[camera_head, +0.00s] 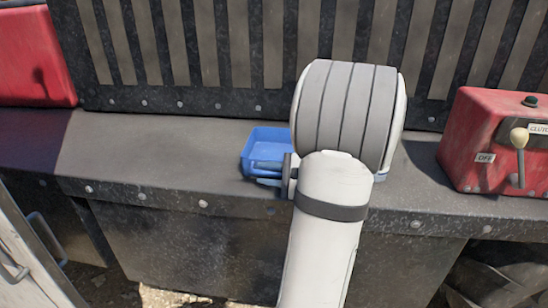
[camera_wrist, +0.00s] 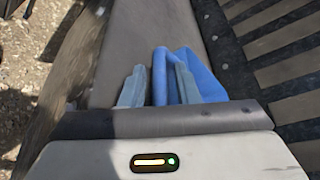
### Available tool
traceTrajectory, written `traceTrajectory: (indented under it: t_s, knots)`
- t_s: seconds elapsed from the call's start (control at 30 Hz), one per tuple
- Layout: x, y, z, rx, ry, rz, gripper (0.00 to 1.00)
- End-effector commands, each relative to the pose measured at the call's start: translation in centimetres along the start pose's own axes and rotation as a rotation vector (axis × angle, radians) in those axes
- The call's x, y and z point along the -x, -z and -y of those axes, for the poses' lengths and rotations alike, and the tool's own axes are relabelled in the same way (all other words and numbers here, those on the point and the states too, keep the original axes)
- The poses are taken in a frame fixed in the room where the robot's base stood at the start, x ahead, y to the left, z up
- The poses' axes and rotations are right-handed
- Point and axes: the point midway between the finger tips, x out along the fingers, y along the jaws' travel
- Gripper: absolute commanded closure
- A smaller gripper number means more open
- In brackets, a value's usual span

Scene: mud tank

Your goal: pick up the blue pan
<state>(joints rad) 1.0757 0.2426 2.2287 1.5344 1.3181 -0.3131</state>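The blue pan (camera_head: 267,146) sits on the dark metal ledge (camera_head: 150,150) in the head view, left of my arm, which hides its right part. In the wrist view the pan (camera_wrist: 205,78) lies at and beyond my gripper (camera_wrist: 160,86). The two grey fingers are apart. A blue wall of the pan shows in the gap between them, with the right finger over the pan's inside and the left finger outside it. I cannot tell whether either finger touches the wall. In the head view my arm mostly hides the gripper.
A red control box (camera_head: 478,140) with a lever stands on the ledge at the right. Another red box (camera_head: 38,58) is at the far left. A slatted metal wall (camera_head: 215,45) rises behind the ledge. The ledge left of the pan is clear.

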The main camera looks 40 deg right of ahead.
Motion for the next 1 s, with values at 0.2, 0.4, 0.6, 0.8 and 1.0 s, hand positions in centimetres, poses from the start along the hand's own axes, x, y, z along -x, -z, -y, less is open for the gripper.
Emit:
traceTrajectory:
  t_s: [0.2,0.4,0.6,0.8,1.0]
  knots:
    - [0.0,0.0,0.0,0.0,0.0,0.0,0.9]
    - [0.1,0.0,0.0,0.0,0.0,0.0,1.0]
    - [0.1,0.0,0.0,-0.001,0.0,-0.001,1.0]
    - [0.1,0.0,0.0,0.0,0.001,-0.001,1.0]
    - [0.5,-0.9,1.6,0.007,0.003,-0.001,1.0]
